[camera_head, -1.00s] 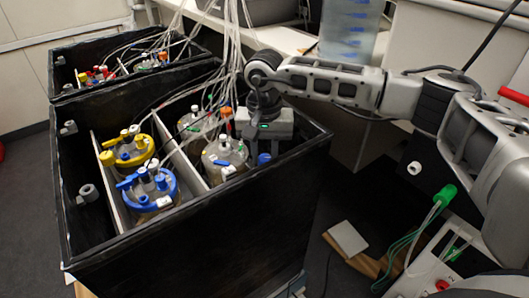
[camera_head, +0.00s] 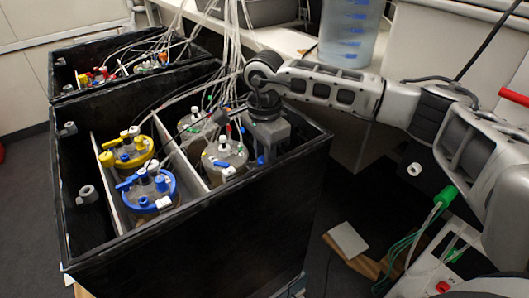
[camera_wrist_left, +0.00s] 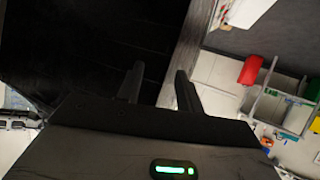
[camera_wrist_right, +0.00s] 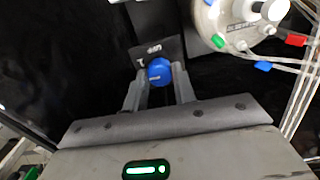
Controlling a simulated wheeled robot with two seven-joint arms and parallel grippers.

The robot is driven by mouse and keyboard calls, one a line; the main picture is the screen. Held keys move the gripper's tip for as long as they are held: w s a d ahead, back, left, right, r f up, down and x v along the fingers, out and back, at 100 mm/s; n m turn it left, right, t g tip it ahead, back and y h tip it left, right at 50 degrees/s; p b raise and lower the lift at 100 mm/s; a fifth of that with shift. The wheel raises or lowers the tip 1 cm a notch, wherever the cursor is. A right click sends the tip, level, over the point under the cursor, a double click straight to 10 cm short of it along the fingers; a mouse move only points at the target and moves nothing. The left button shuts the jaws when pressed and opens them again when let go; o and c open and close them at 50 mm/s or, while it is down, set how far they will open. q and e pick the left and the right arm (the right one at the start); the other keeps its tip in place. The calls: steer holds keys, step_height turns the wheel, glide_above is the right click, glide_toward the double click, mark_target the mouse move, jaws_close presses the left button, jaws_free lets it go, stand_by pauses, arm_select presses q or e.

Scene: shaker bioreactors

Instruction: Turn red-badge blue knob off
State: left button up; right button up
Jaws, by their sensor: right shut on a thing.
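A blue knob (camera_wrist_right: 159,72) sits on the wall inside the black box, with a dark plate bearing pale marks behind it. No red badge can be made out. My right gripper (camera_wrist_right: 158,85) is shut on this knob, one finger on each side. In the head view my right gripper (camera_head: 264,150) reaches down into the box's right corner, and the blue knob (camera_head: 261,160) shows just below it. My left gripper (camera_wrist_left: 158,85) is open and empty in the left wrist view, its fingers apart; it is outside the head view.
The black box (camera_head: 215,232) holds several vessels, including a blue-ringed one (camera_head: 150,190) and a yellow-ringed one (camera_head: 130,150). A clear-lidded vessel (camera_head: 224,155) with tubes stands close to my right gripper. A second black box (camera_head: 70,75) is behind.

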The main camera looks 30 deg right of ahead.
steer(key=m, duration=0.3)
steer(key=shift+r+m, duration=0.1)
steer(key=shift+m, duration=0.3)
steer(key=m+p, duration=0.1)
steer(key=m, duration=0.8)
steer(key=shift+p, duration=0.3)
steer(key=m, duration=0.3)
steer(key=shift+p, duration=0.3)
arm_select(q)
steer(key=shift+r, duration=0.5)
arm_select(e)
steer(key=shift+m, duration=0.8)
steer(key=o, duration=1)
